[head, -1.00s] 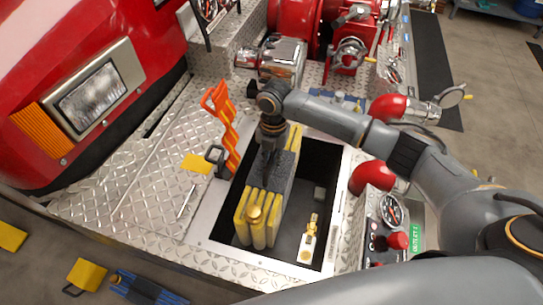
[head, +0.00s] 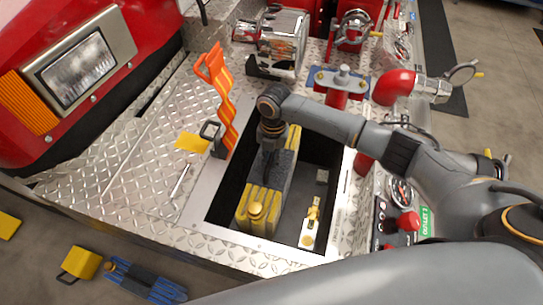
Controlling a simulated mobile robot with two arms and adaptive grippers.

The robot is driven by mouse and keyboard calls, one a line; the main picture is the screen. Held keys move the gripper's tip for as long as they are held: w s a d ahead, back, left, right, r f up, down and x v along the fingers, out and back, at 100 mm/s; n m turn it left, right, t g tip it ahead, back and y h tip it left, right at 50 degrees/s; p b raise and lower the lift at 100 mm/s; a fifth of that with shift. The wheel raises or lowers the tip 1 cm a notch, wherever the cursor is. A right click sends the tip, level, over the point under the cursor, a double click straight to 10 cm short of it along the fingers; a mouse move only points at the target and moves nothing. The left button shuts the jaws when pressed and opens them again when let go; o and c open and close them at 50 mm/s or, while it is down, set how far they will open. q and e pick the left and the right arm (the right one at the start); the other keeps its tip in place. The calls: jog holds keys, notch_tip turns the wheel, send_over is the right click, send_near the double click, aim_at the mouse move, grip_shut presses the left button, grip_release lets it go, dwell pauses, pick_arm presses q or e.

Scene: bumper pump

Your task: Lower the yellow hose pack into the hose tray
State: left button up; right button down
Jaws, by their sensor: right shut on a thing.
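The yellow hose pack (head: 262,205) has yellow folds, a grey band along its top and a brass coupling at its near end. It is upright inside the hose tray (head: 197,205), a dark rectangular well with a pale metal rim, along its left part. My right gripper (head: 267,165) reaches down from above and is shut on the pack's grey band. The pack's underside is hidden, so I cannot tell whether it touches the tray floor. My left gripper is not in view.
An orange folding strap (head: 222,100) stands at the tray's left rim. A brass fitting on a white plate (head: 311,222) lies in the tray's right part. Red pipes and a gauge panel (head: 400,215) border the right. Diamond plate (head: 130,160) lies left.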

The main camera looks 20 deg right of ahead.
jog(key=shift+w+a+f+b, duration=0.1)
jog(key=shift+f+b, duration=1.2)
jog(key=shift+f, duration=0.7)
jog(key=shift+w+f+b, duration=0.1)
jog(key=shift+f+b, duration=1.15)
jog(key=shift+f, duration=0.75)
jog(key=shift+s+f+b, duration=0.1)
jog(key=shift+f+b, duration=0.2)
jog(key=shift+f, duration=0.2)
jog(key=c, duration=1.3)
grip_release()
jog(key=shift+s, duration=0.1)
jog(key=o, duration=0.5)
jog(key=shift+s+f, duration=0.1)
jog(key=shift+f, duration=0.15)
jog(key=shift+c, duration=0.2)
jog(key=shift+r, duration=0.1)
notch_tip(320, 180, up, 12)
jog(key=p, duration=1.1)
jog(key=shift+r, duration=0.1)
